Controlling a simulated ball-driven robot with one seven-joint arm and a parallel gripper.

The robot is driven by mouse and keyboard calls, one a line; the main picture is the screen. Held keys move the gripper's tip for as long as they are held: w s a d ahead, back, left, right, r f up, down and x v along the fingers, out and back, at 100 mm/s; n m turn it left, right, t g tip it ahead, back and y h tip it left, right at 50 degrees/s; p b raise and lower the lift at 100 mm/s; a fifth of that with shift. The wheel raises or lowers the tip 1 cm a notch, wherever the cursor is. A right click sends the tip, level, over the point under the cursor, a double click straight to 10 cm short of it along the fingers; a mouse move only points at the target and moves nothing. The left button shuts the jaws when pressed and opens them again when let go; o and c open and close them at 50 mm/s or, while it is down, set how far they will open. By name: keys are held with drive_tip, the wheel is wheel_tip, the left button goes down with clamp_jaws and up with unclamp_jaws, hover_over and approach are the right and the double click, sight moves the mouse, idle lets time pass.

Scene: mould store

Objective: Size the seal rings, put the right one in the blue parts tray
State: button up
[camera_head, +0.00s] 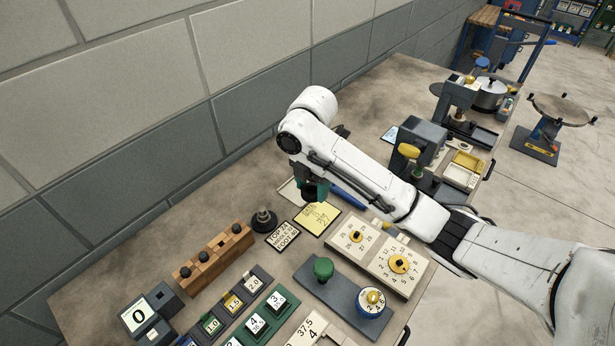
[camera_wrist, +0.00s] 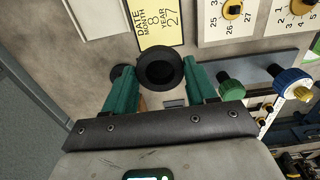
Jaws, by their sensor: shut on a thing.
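My gripper (camera_head: 314,188) is over the back middle of the bench. In the wrist view its green fingers (camera_wrist: 160,82) are closed on a black round piece (camera_wrist: 159,68) with a raised rim and darker centre. I cannot tell whether it is a seal ring. In the head view this dark piece (camera_head: 309,196) shows below the fingers. A black stepped piece (camera_head: 264,220) stands on the bench left of the gripper. Just beyond the gripper, a blue edge (camera_head: 347,198) shows partly behind my arm; I cannot tell if it is the blue parts tray.
A yellow date card (camera_head: 316,218) and a white card (camera_head: 282,236) lie in front. A wooden block with black knobs (camera_head: 214,256), numbered blocks (camera_head: 232,303), a green-knob fixture (camera_head: 323,270) and dial plates (camera_head: 398,264) crowd the near bench. A wall runs along the left.

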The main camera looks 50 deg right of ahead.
sight(316, 198)
drive_tip(key=shift+s+a+r, duration=0.25)
drive_tip(key=shift+s+r, duration=0.1)
drive_tip(key=shift+s, duration=0.15)
drive_tip(key=shift+s+a+r, duration=0.25)
drive_tip(key=shift+s+r, duration=0.05)
drive_tip(key=shift+s, duration=0.15)
drive_tip(key=shift+s+r, duration=0.1)
drive_tip(key=shift+r, duration=1.3)
